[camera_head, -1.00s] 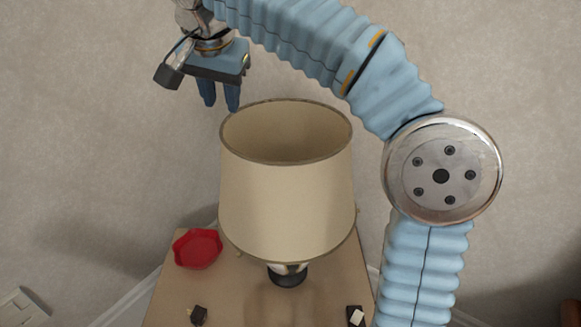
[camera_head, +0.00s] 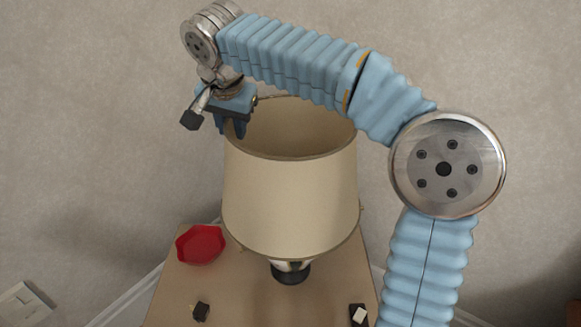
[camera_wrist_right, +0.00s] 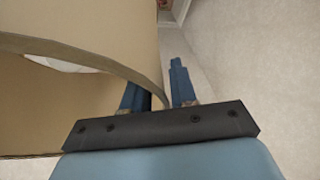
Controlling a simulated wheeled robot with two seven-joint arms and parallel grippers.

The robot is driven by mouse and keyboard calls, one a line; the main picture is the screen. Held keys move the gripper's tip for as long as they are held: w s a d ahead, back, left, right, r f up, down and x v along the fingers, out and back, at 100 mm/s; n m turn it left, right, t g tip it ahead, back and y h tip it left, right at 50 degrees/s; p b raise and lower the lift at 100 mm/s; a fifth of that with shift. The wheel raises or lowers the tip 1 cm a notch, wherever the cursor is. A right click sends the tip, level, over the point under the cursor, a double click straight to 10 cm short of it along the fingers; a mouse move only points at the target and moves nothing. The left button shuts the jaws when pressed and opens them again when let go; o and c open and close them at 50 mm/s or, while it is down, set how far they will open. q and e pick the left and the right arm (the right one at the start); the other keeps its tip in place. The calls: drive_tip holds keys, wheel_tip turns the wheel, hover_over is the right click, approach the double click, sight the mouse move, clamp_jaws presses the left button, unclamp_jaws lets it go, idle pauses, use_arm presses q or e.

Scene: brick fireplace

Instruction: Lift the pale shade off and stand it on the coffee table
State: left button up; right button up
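The pale beige shade (camera_head: 290,205) sits upright over the lamp base (camera_head: 290,271), whose dark foot stands on a brown table top (camera_head: 250,300). Most of the base is hidden by the shade. My right gripper (camera_head: 236,130) points down at the shade's left rim. In the right wrist view, the rim of the shade (camera_wrist_right: 110,68) runs between the spread fingers of my right gripper (camera_wrist_right: 158,92), one inside and one outside the wall. A gap shows between the wall and the outer finger. My left gripper is out of view.
A red dish (camera_head: 200,244) lies on the table at the left. A small dark object (camera_head: 200,312) and a black and white one (camera_head: 358,315) lie near the front. A plain wall stands behind. A white wall plate (camera_head: 22,308) is at lower left.

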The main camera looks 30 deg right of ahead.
clamp_jaws()
drive_tip(key=shift+r, duration=0.1)
